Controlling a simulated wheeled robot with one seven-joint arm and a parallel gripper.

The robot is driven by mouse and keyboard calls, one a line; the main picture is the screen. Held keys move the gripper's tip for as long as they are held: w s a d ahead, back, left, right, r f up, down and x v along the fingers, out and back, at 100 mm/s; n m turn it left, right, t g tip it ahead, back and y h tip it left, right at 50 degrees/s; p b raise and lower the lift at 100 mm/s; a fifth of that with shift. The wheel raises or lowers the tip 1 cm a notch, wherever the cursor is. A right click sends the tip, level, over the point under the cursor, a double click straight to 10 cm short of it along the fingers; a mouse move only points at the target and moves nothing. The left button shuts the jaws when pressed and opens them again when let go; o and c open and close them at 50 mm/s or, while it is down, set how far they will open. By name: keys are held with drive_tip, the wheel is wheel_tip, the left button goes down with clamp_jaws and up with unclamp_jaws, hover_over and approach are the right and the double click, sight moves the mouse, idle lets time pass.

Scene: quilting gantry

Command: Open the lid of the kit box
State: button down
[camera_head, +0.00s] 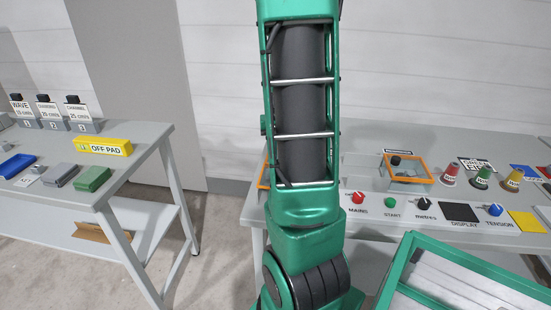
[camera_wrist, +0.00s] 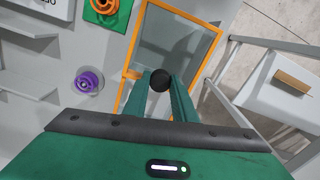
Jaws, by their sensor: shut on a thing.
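In the wrist view, my gripper (camera_wrist: 161,88) has its two green fingers on either side of a round black knob (camera_wrist: 160,78) and is shut on it. The knob belongs to an orange-framed lid with a grey see-through panel (camera_wrist: 181,42), which I take as the kit box lid. I cannot tell whether the lid is raised. In the head view, my arm hides my gripper and most of this box; only a sliver of orange frame (camera_head: 262,174) shows at the arm's left edge.
A second orange-framed box (camera_head: 424,181) with a black knob stands farther right on the bench, near colored cones (camera_head: 482,177) and a control strip. In the wrist view, a purple round part (camera_wrist: 88,80) lies left of the lid. A grey table (camera_head: 50,150) stands left across a floor gap.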

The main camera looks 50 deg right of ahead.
drive_tip(key=shift+w, duration=0.1)
drive_tip(key=c, duration=1.5)
unclamp_jaws()
drive_tip(key=shift+o, duration=0.2)
drive_tip(key=shift+r, duration=0.1)
wheel_tip(320, 180, up, 11)
drive_tip(key=shift+f, duration=0.2)
drive_tip(key=s+a+f+n, duration=0.1)
drive_tip(key=s+a+f, duration=0.1)
drive_tip(key=s+a, duration=0.4)
drive_tip(key=s+a+f+n, duration=0.2)
drive_tip(key=s+a, duration=0.3)
drive_tip(key=a, duration=1)
drive_tip(key=shift+s, duration=0.4)
